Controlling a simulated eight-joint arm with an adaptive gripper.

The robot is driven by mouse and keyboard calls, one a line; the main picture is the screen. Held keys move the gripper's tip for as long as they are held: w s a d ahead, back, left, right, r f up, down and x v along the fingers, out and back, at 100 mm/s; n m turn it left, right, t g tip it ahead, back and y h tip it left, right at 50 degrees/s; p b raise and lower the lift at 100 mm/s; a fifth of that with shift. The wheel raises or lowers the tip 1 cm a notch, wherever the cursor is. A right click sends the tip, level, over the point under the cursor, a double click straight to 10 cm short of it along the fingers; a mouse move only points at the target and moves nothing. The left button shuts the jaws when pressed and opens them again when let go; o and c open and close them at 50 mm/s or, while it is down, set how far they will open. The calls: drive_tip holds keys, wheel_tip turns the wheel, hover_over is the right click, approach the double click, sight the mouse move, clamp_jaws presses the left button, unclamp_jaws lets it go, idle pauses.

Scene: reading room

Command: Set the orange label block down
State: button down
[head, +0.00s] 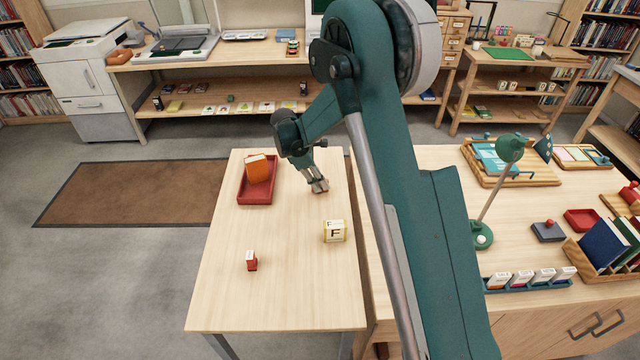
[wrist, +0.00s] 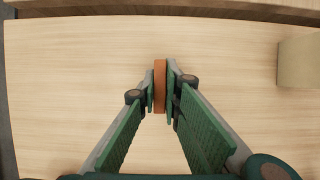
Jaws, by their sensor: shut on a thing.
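My gripper (head: 319,186) is low over the light wooden table (head: 290,290), right of the red tray. In the wrist view its two green-sided fingers (wrist: 160,88) are shut on the orange label block (wrist: 160,80), which shows as a narrow upright orange strip between the fingertips. Its label face is not visible. In the head view the fingers cover most of the block. I cannot tell whether the block touches the table or hangs just above it.
A red tray (head: 243,188) holds an orange block (head: 258,170) with a white top. A cream-and-yellow block marked F (head: 334,232) and a small red block (head: 252,263) stand nearer on the table. A beige box (wrist: 299,62) shows at the wrist view's right edge. The table's front is clear.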

drive_tip(key=c, duration=2.5)
unclamp_jaws()
drive_tip(key=shift+f, duration=0.1)
drive_tip(key=p+v, duration=0.1)
drive_tip(key=v, duration=1.1)
drive_tip(key=shift+a+p, duration=0.1)
drive_tip(key=shift+p, duration=0.2)
